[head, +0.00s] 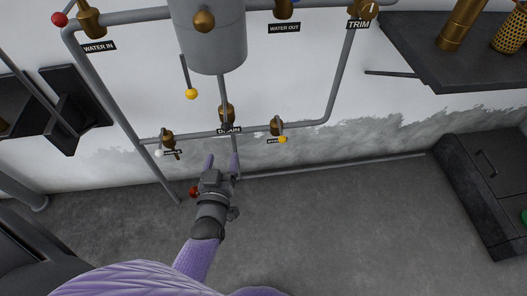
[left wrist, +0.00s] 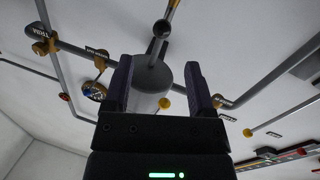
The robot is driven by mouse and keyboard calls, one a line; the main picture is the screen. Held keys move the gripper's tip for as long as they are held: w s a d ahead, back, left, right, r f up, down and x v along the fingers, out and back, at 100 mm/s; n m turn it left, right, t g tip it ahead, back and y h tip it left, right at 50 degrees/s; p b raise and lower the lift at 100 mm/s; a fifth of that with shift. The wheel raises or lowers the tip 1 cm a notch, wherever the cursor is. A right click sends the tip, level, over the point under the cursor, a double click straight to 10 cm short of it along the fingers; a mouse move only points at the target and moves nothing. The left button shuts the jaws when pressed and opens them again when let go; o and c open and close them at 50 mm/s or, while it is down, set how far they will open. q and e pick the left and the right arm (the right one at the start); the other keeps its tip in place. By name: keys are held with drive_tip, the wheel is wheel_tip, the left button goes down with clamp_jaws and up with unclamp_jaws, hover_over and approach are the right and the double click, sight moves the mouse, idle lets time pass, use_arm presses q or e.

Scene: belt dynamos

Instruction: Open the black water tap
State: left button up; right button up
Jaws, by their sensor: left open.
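A brass valve (head: 227,111) sits on the pipe below the grey tank, partly behind the DRAIN label (head: 229,131). A small dark knob (head: 226,125) shows at this valve. In the left wrist view a black ball knob (left wrist: 162,28) on a lever stands beyond and above the fingertips, in line with the gap. I cannot tell for sure that both are the same tap. My left gripper (head: 222,158) is open and empty, just below the DRAIN label, with its fingers pointing up at the wall. Its two fingers also show in the left wrist view (left wrist: 158,68). My right gripper is not in view.
The grey tank (head: 212,45) hangs above. A yellow-knobbed lever (head: 191,94), a white knob (head: 158,153), another yellow knob (head: 282,139) and a red knob (head: 194,192) are around the gripper. Pipes frame it. A dark cabinet (head: 485,180) stands right; the floor between is clear.

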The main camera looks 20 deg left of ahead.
sight(225, 130)
use_arm(q)
drive_tip(key=b+x, duration=0.1)
drive_tip(key=x, duration=0.2)
drive_tip(key=b+x, duration=0.1)
drive_tip(key=x, duration=0.2)
drive_tip(key=b+x, duration=0.1)
drive_tip(key=x, duration=0.2)
drive_tip(key=shift+w+a+r, duration=0.1)
drive_tip(key=shift+a+r, duration=0.1)
drive_tip(key=shift+a, duration=0.15)
drive_tip(key=shift+w+a+r+b, duration=0.1)
drive_tip(key=shift+w+a+b, duration=0.05)
drive_tip(key=shift+w+b, duration=0.2)
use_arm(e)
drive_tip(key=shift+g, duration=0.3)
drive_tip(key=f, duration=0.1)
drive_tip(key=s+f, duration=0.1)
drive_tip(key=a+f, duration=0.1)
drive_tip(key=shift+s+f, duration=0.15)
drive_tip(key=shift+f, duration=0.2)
use_arm(q)
drive_tip(key=shift+c, duration=0.5)
drive_tip(key=c, duration=0.7)
clamp_jaws()
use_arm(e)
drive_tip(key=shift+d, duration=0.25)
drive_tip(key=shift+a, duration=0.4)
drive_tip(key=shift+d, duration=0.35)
